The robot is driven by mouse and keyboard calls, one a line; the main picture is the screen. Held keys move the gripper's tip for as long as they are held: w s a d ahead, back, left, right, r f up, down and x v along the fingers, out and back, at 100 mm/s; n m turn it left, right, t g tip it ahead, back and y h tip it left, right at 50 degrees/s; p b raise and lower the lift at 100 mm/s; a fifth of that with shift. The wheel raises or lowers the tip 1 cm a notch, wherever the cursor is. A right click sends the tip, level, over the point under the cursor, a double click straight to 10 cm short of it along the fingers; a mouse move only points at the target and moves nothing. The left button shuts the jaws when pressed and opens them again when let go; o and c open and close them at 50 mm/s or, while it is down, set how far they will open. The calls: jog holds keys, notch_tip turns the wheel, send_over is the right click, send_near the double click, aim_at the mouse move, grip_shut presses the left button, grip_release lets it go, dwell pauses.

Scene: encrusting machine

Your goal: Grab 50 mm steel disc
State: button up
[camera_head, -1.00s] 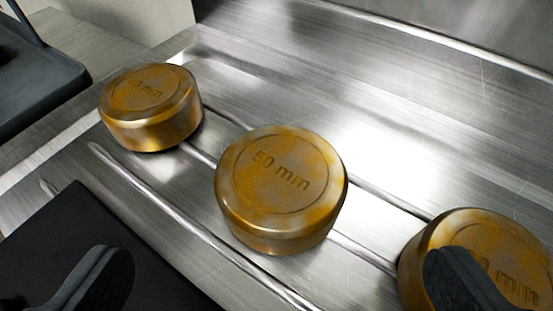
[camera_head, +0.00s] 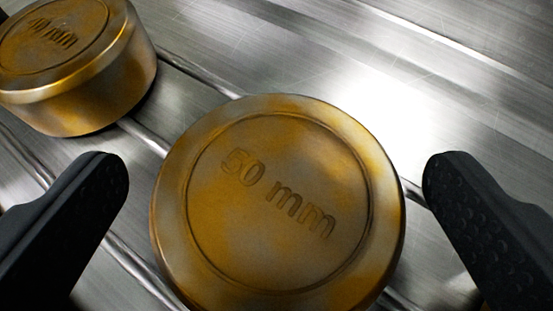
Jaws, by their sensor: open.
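The 50 mm disc (camera_head: 278,205) is a thick, round, gold-and-grey stained metal piece with "50 mm" engraved on its top. It lies flat on the grooved steel surface and fills the lower middle of the view. Its lower edge is cut off by the frame. My gripper (camera_head: 278,178) is open, with one black finger to the left of the disc and one to the right. Gaps show between the disc and both fingers. I cannot tell how high the fingertips are above the surface.
Another similar disc (camera_head: 75,65) sits at the upper left, beyond the left finger; its engraving is only partly readable. The brushed steel surface (camera_head: 300,45) has raised diagonal ridges and is clear at the upper right.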

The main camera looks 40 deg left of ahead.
jog(key=c, duration=1.3)
jog(key=shift+r, duration=0.1)
jog(key=shift+c, duration=0.2)
